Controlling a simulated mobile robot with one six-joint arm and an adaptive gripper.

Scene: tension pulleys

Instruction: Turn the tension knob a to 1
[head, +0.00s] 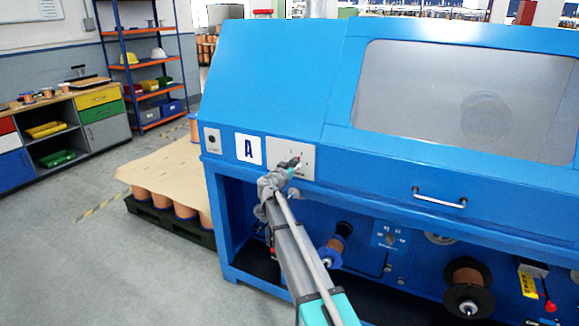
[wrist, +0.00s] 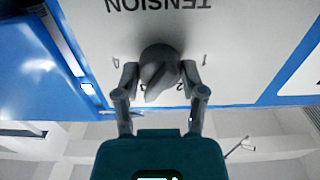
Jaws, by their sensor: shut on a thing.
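The tension knob (wrist: 160,65) is a dark grey rotary knob on a white plate, upside down in the wrist view with "TENSION" printed above it. Its raised ridge is tilted, running toward the lower left of that picture. Small digits stand around it, partly hidden by the knob and fingers; I cannot read them surely. My gripper (wrist: 160,78) has one finger on each side of the knob and is shut on it.
The plate is on the front of a large blue machine (head: 280,75). A small switch plate (head: 212,141) is left of the sign. A metal handle (head: 438,198) sticks out to the right. Spools (head: 468,288) sit below. A pallet (head: 150,212) stands at the left.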

